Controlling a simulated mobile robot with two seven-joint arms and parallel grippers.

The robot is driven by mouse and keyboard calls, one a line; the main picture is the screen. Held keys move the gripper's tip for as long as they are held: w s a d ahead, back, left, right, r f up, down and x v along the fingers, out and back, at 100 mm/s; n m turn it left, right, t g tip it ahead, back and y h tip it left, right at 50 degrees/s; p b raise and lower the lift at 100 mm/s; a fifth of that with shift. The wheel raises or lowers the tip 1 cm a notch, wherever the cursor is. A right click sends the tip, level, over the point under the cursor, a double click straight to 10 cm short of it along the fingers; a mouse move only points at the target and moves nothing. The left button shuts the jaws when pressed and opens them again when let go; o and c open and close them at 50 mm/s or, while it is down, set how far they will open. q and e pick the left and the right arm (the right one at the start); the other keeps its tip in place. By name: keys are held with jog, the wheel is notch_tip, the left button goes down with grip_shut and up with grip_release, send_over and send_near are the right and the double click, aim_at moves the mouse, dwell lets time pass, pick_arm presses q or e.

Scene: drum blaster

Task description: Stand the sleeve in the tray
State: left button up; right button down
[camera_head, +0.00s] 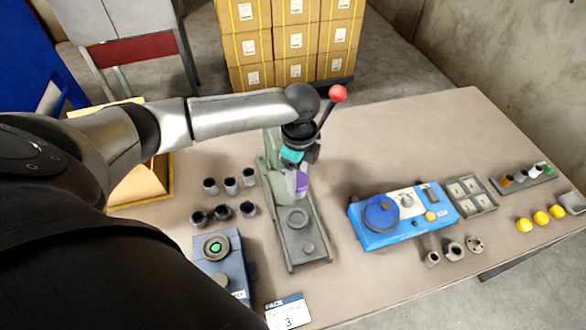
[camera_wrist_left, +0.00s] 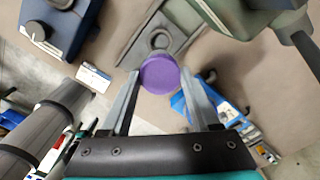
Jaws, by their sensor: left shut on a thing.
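My left gripper (camera_head: 298,170) comes in from the left and points down over the green-grey press. It is shut on a short round purple piece (camera_head: 301,183), which I take to be the sleeve. In the left wrist view, the flat purple end (camera_wrist_left: 160,75) shows between the two fingertips (camera_wrist_left: 160,88). The piece is held above the press base (camera_head: 299,245), apart from the table. A grey tray (camera_head: 489,207) with several square compartments lies on the table to the right. My right gripper is not in view.
The press has a red-knobbed lever (camera_head: 338,94) beside my wrist. A blue device (camera_head: 375,236) stands between press and tray. Several dark cylinders (camera_head: 231,186) stand left of the press, near a blue-grey box (camera_head: 232,285). Yellow balls (camera_head: 541,218) lie far right.

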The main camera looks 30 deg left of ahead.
pick_arm(q)
jog(key=shift+r+p, duration=0.35)
jog(key=shift+r, duration=0.15)
jog(key=shift+w+d+r+n+b, duration=0.1)
jog(key=shift+d+n+b, duration=0.5)
jog(key=shift+b, duration=0.1)
jog(key=s+d+r+n+b, duration=0.3)
jog(key=s+d+n+b, duration=0.2)
jog(key=n+b, duration=1)
jog(key=shift+s+d+n, duration=0.4)
jog(key=shift+d+n, duration=0.1)
jog(key=shift+d, duration=0.6)
